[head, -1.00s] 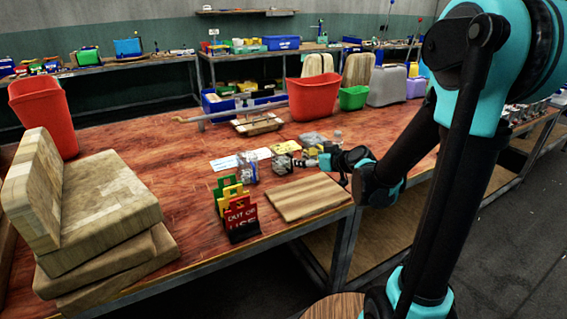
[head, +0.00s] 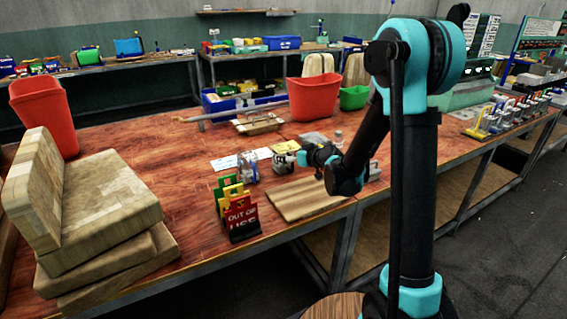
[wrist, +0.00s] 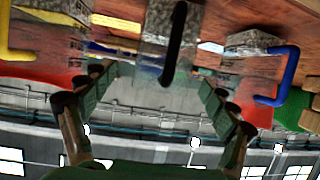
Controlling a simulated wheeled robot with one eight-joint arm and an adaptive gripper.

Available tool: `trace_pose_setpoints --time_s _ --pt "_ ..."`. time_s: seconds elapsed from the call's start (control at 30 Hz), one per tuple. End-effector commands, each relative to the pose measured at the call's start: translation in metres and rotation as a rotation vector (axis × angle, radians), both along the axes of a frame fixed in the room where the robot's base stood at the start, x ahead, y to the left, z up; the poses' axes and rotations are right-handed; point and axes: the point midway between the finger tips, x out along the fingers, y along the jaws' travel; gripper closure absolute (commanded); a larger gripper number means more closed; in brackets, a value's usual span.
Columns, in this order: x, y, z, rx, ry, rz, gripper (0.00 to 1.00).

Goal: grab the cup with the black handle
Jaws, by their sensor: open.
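In the wrist view a clear, grey-looking cup with a black handle (wrist: 153,30) is at the top middle, its handle facing my gripper. My gripper (wrist: 153,85) is open, with one finger on each side below this cup and nothing between them. A cup with a yellow handle (wrist: 50,38) is at the left and one with a blue handle (wrist: 258,65) at the right. In the head view my gripper (head: 301,157) is low over the wooden table by a small cup (head: 283,163); another cup (head: 247,168) stands to its left. Handle colours there are too small to tell.
A wooden board (head: 300,198) lies at the table's front edge, beside stacked colored signs (head: 238,208). Thick wooden blocks (head: 100,215) fill the left. Red bins (head: 313,96) and a green bin (head: 353,97) stand behind. Bare tabletop (head: 150,150) lies left of the cups.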

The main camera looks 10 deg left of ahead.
Motion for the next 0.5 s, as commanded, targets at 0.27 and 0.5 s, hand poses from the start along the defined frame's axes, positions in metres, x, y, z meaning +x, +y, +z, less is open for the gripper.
trace_pose_setpoints --time_s 0.27,0.5 --pt "0.023 0.024 -0.011 -0.001 0.001 0.002 0.14" --pt "0.036 0.033 -0.018 0.000 0.000 0.000 0.14"
